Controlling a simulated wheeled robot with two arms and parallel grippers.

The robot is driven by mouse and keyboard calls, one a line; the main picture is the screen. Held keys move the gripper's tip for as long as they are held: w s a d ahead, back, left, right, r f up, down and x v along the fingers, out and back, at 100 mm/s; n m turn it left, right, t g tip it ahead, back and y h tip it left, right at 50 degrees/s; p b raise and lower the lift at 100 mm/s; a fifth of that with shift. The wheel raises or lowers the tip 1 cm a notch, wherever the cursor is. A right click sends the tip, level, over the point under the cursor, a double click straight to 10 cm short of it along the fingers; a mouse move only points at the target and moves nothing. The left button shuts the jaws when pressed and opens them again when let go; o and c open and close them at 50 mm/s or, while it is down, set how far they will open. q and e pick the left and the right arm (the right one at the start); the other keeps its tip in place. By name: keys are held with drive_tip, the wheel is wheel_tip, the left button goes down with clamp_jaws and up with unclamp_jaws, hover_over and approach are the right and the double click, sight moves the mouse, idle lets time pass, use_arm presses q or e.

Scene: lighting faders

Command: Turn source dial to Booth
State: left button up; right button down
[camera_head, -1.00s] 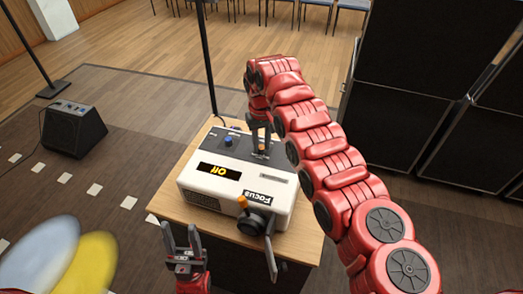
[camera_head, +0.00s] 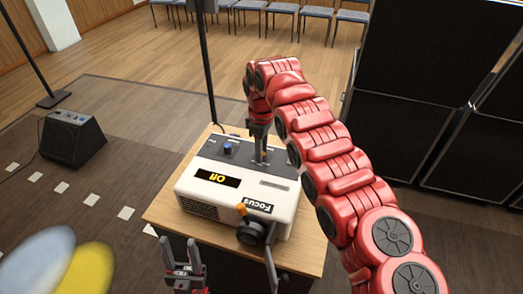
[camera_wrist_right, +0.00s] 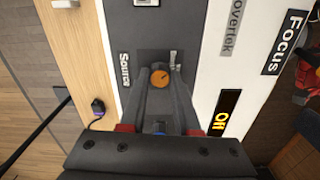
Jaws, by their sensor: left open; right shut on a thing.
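The console is a white box (camera_head: 200,205) with a dark top panel, a "Focus" label and a display (camera_head: 218,178) reading "Off". The source dial (camera_wrist_right: 161,76) is a small orange knob with a dark pointer mark, beside the word "Source" in the right wrist view. My right gripper (camera_wrist_right: 160,72) comes down on it from above and is shut on it, one finger at each side. In the head view the gripper (camera_head: 261,157) hides most of the dial. My left gripper (camera_head: 182,258) is open and empty, in front of the table at lower left.
A blue knob (camera_head: 228,148) stands on the panel left of the right gripper. The wooden table (camera_head: 165,208) has a bare strip at left. A thin pole (camera_head: 205,70) rises behind.

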drive_tip(key=shift+n, duration=0.6)
drive_tip(key=c, duration=0.6)
unclamp_jaws()
drive_tip(key=shift+c, duration=0.2)
drive_tip(key=shift+r, duration=0.1)
drive_tip(key=shift+r, duration=0.35)
wheel_tip(320, 180, up, 5)
drive_tip(key=shift+a+f+p, duration=0.15)
drive_tip(key=shift+p, duration=0.15)
wheel_tip(320, 180, up, 12)
drive_tip(key=p, duration=1.1)
drive_tip(key=shift+f, duration=0.15)
